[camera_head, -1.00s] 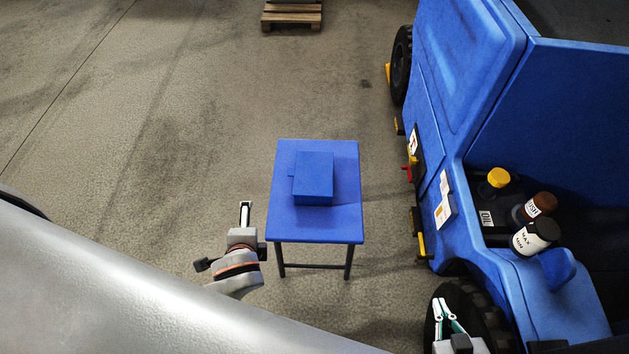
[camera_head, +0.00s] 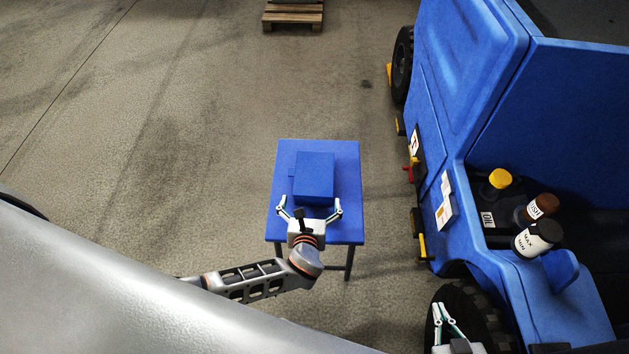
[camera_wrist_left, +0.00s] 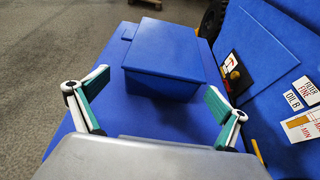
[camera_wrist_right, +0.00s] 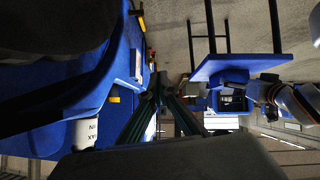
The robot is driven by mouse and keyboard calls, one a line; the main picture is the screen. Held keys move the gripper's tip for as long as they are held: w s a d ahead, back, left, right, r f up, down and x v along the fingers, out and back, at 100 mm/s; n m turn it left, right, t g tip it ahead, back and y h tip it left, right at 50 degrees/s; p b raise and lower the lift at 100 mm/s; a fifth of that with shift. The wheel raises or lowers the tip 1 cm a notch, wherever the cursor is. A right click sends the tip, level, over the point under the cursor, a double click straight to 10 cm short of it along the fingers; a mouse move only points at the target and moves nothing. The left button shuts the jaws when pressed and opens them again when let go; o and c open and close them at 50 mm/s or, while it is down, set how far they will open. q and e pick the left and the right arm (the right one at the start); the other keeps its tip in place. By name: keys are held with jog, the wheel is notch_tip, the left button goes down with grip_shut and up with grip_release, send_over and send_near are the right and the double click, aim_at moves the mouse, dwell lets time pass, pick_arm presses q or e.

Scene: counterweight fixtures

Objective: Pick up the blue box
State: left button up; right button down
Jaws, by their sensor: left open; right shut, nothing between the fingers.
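The blue box (camera_head: 314,174) sits on the small blue table (camera_head: 348,229) in the head view. My left gripper (camera_head: 309,205) is open at the near side of the box, its fingers spread about as wide as the box. In the left wrist view the box (camera_wrist_left: 165,55) lies ahead, between and beyond the open fingertips (camera_wrist_left: 158,112), with nothing held. My right gripper (camera_head: 441,306) is at the lower right of the head view, by the vehicle's wheel, shut and empty. Its joined fingers show in the right wrist view (camera_wrist_right: 157,85).
A wooden pallet (camera_head: 293,14) lies at the back. Floor left of the table is clear.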

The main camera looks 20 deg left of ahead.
aim_at(314, 179)
pick_arm(q)
jog(key=shift+f+x, duration=0.2)
jog(key=shift+x, duration=0.7)
jog(key=x, duration=0.1)
jog(key=b+x, duration=0.2)
jog(key=x, duration=0.1)
jog(key=shift+d+f, duration=0.25)
jog(key=shift+f, duration=0.2)
jog(key=shift+w+a, duration=0.1)
jog(key=shift+w, duration=0.25)
jog(key=shift+r, duration=0.15)
pick_arm(e)
jog(key=shift+w+a+r, duration=0.2)
jog(key=shift+w+a, duration=0.1)
jog(key=shift+w, duration=0.3)
pick_arm(q)
jog(key=c, duration=1.4)
pick_arm(e)
jog(key=shift+s+f, duration=0.15)
